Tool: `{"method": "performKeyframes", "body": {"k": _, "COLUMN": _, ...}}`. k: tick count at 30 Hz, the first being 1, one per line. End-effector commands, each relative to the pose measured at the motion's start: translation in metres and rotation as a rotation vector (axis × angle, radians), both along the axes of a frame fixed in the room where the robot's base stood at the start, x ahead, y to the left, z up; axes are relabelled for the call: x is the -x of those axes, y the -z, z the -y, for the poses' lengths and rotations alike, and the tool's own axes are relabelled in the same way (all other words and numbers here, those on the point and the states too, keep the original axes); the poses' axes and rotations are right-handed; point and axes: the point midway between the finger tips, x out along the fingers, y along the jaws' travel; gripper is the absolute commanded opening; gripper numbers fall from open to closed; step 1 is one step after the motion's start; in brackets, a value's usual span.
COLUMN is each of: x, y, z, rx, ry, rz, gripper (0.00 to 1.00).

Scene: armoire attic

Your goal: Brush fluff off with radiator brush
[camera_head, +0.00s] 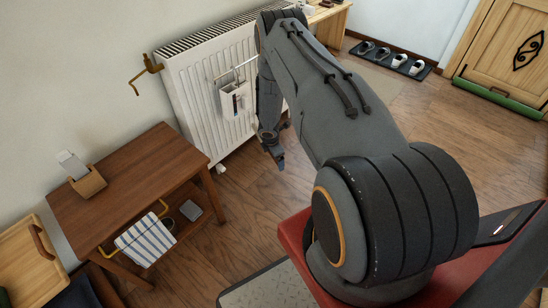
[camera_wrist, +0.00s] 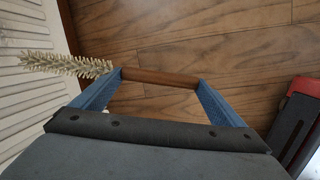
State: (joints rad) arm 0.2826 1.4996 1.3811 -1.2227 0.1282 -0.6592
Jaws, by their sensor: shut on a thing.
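The radiator brush (camera_wrist: 66,65) shows in the wrist view, with pale bristles at the left and a brown wooden handle between my blue fingertips. My gripper (camera_wrist: 160,79) is shut on that handle. The bristle end points towards the white ribbed radiator (camera_wrist: 30,85); I cannot tell if they touch. In the head view my gripper (camera_head: 277,156) hangs in front of the right part of the radiator (camera_head: 185,95), above the floor. The brush cannot be made out there. I cannot make out any fluff.
A white holder (camera_head: 229,104) hangs on the radiator front. A wooden table (camera_head: 130,175) with a striped towel (camera_head: 150,240) stands at the left. A brass hook (camera_head: 145,74) sits on the wall. Shoes on a dark mat (camera_head: 385,58) lie at the back. The floor between is clear.

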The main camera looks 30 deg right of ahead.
Motion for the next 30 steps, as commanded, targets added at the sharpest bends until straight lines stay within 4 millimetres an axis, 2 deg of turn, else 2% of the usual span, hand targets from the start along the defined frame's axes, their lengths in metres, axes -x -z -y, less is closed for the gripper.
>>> {"method": "performKeyframes", "body": {"k": 30, "x": -0.0094, "y": 0.0006, "z": -0.0037, "rx": 0.0, "ry": 0.001, "rz": 0.0, "gripper": 0.57}}
